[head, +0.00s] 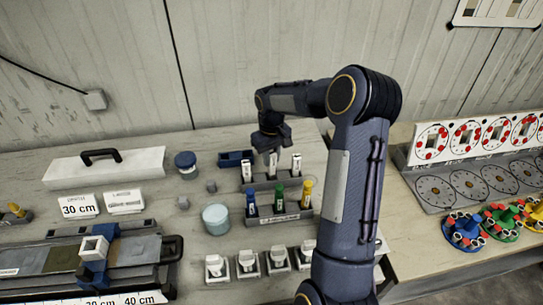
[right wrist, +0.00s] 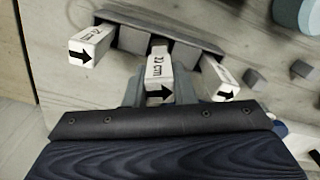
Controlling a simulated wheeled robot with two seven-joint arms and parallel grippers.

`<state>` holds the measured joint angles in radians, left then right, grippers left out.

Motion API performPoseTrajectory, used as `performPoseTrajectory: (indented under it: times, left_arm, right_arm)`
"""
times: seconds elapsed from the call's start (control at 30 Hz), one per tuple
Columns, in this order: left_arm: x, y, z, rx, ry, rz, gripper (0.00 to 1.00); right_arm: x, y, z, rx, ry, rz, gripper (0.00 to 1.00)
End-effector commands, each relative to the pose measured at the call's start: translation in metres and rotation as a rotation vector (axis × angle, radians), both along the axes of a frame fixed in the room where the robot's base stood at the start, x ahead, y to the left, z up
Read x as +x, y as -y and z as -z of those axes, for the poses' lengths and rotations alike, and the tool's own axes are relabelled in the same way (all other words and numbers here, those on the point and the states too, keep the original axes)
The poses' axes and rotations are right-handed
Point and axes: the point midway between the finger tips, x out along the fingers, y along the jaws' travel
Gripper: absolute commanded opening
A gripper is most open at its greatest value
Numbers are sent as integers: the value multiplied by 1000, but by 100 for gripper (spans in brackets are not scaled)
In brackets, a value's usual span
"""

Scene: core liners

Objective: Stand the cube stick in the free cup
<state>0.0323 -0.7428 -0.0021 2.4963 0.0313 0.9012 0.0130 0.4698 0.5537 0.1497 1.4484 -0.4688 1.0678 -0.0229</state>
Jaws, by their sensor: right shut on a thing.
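My right gripper (head: 271,148) reaches down at the back of the table and is shut on the middle of three white square sticks. In the right wrist view the gripper (right wrist: 159,92) holds this stick (right wrist: 159,68), marked "22 cm" with a black arrow on its end. A second white stick (right wrist: 92,46) and a third (right wrist: 219,80) stand on either side. The grey rack (right wrist: 215,44) is behind them; whether the held stick is still seated in it is hidden. I cannot tell which thing is the cube stick or the free cup. My left gripper is not in view.
A pale blue round container (head: 216,220) and blue-lidded jar (head: 187,165) stand left. White holders (head: 247,264) line the front.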

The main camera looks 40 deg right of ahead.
Motion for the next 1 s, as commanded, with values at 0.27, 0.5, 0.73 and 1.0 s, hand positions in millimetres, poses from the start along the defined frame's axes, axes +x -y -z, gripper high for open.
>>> performPoseTrajectory:
  times: [0.27, 0.5, 0.73, 1.0]
  left_arm:
    - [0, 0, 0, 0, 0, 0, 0]
    - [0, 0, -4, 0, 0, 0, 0]
    - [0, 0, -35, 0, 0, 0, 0]
    - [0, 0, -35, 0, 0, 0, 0]
  right_arm:
    - [0, 0, -1, 0, 0, 0, 45]
    - [0, 0, -5, 0, 0, 0, 45]
    - [0, 0, -47, -1, 2, 0, 45]
    - [1, 0, -99, -1, 4, 1, 45]
